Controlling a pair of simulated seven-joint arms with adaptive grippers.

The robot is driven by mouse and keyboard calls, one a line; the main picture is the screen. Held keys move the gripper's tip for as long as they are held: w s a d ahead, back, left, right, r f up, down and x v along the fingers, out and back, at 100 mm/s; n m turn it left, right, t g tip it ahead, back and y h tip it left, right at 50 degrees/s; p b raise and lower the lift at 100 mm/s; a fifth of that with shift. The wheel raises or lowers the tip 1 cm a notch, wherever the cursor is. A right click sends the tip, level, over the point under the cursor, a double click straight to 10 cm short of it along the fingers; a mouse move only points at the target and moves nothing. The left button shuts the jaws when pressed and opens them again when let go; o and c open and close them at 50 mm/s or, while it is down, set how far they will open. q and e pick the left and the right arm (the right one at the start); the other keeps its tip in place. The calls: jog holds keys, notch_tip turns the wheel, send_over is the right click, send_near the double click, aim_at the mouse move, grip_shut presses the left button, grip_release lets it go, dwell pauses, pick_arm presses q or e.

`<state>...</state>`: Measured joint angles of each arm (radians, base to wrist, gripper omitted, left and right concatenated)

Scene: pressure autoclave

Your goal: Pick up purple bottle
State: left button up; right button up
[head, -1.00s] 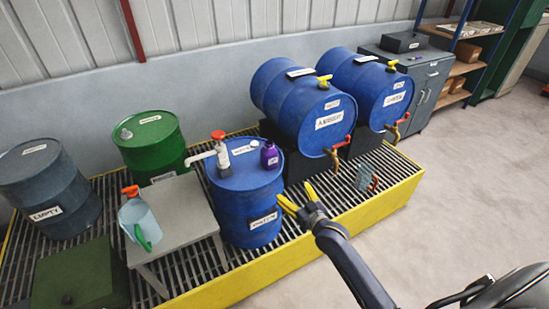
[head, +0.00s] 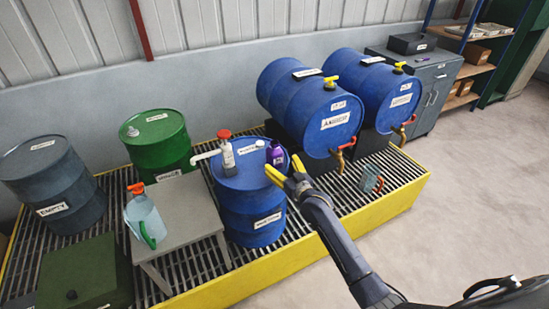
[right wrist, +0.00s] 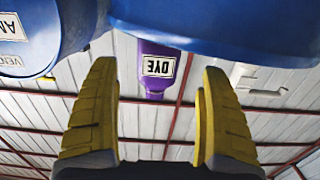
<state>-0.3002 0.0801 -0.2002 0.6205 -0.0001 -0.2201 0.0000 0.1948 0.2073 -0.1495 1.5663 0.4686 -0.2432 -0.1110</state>
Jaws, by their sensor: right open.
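The purple bottle (head: 275,154) stands on top of the upright blue drum (head: 250,200), near the drum's right edge. In the right wrist view the bottle (right wrist: 158,66) appears upside down, with a white label reading DYE, between and beyond the two yellow fingertips. My right gripper (head: 286,172) is open and empty, just in front of and to the right of the bottle. In the head view its fingers partly overlap the bottle's lower part. I cannot tell whether they touch it. My left gripper is not in view.
A hand pump (head: 226,150) with a red top and a white spout rises from the same drum. Two blue drums (head: 309,112) lie on their sides at the right. A grey table (head: 178,210) with a jug (head: 145,218) stands at the left.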

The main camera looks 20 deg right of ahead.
aim_at(278, 161)
jog(key=shift+x, duration=3.2)
jog(key=shift+d, duration=0.2)
jog(key=c, duration=1.5)
